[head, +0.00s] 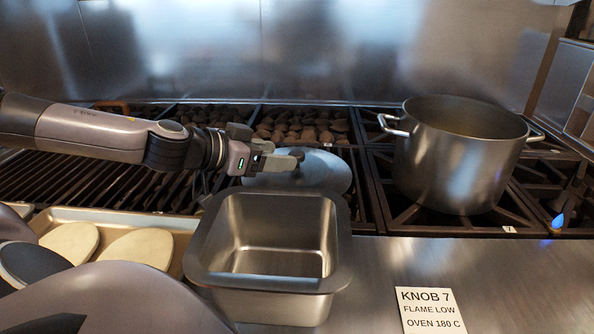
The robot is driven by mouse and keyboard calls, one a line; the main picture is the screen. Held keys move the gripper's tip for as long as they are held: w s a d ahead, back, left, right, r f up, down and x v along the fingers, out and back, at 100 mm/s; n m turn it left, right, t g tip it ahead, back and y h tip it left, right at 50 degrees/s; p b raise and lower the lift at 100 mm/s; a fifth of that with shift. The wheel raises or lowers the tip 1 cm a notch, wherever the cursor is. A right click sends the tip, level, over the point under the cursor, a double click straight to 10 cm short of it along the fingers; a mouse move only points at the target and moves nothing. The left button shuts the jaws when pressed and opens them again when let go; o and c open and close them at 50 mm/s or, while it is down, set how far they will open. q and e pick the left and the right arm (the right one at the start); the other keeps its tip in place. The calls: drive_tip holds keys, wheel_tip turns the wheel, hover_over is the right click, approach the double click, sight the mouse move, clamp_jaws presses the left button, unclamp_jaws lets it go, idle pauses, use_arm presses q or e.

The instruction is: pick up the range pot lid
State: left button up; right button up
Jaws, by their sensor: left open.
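A round, pale blue-grey disc that looks like the range pot lid (325,172) lies on the grill grates behind the square steel pan. My left gripper (293,161) reaches in from the left and sits over the left part of the lid. Its jaws are open, with the fingers pointing right. The gripper hides part of the lid, and I cannot make out the lid's knob or whether a finger touches it. The large open steel pot (458,160) stands on the burner at the right. My right gripper does not show.
A deep square steel pan (270,292) stands in front of the lid. A tray (187,222) with pale oval pieces lies at the left. A sign (430,311) reads "KNOB 7, FLAME LOW, OVEN 180 C". A blue flame (557,221) shows at the right. Counter around the sign is clear.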

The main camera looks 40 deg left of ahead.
sight(286, 173)
use_arm(q)
drive_tip(key=p+x, duration=0.1)
drive_tip(key=x, duration=0.2)
drive_tip(key=shift+w+r+p, duration=0.1)
drive_tip(key=shift+w+p, duration=0.1)
drive_tip(key=shift+p, duration=0.2)
drive_tip(key=shift+w+d+f+p, duration=0.1)
drive_tip(key=shift+w+f+p, duration=0.25)
drive_tip(key=shift+w, duration=0.25)
clamp_jaws()
